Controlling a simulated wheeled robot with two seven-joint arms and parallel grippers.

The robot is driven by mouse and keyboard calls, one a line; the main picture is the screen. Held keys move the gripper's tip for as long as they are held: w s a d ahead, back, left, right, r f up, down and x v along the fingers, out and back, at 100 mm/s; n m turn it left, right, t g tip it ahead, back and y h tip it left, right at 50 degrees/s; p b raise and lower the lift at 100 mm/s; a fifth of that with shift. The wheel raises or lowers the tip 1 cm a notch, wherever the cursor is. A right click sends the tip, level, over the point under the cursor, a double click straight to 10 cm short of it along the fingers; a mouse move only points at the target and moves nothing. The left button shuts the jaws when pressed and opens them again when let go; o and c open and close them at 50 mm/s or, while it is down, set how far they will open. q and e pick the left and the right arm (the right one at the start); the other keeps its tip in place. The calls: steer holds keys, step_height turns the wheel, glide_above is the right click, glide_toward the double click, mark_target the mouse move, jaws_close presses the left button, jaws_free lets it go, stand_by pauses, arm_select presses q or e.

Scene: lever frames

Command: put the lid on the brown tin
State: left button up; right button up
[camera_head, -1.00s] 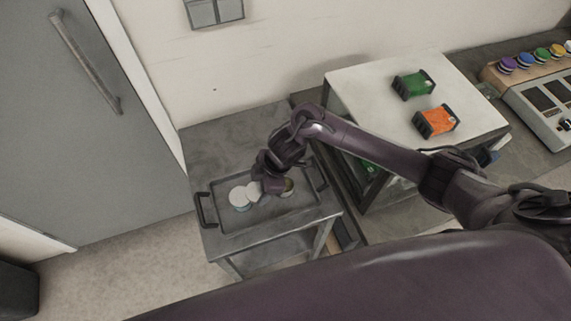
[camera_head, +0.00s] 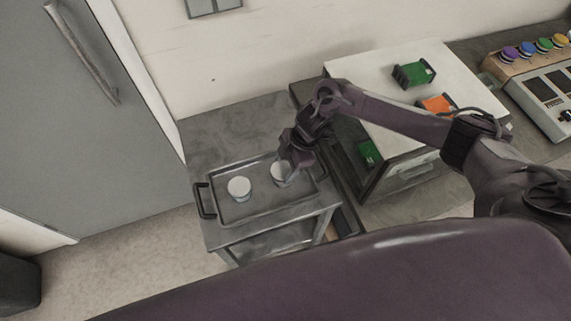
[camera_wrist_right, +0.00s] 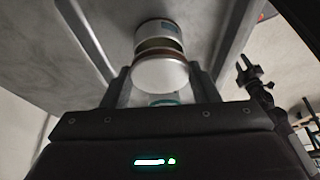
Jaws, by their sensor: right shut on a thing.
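The lid (camera_head: 280,171) is a pale disc held in my right gripper (camera_head: 290,172), over the right part of the tray. In the right wrist view the lid (camera_wrist_right: 160,75) sits between the two fingers, which are shut on it. A brown band (camera_wrist_right: 158,48), seemingly the brown tin, shows just past the lid's far edge. The lid hides most of that tin, and I cannot tell whether the two touch. My left gripper is not in view.
A pale-topped tin with a bluish side (camera_head: 239,188) stands on the left of the dark tray (camera_head: 240,215). A white-topped cabinet (camera_head: 350,68) with green (camera_head: 413,75) and orange (camera_head: 436,104) blocks stands to the right.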

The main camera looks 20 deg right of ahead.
steer(key=shift+d, duration=0.2)
stand_by(0.8)
steer(key=shift+f, duration=0.6)
stand_by(1.0)
steer(key=o, duration=1)
steer(key=shift+o, duration=0.2)
steer(key=shift+r, duration=0.15)
step_height(320, 180, up, 7)
steer(key=p, duration=0.6)
stand_by(0.4)
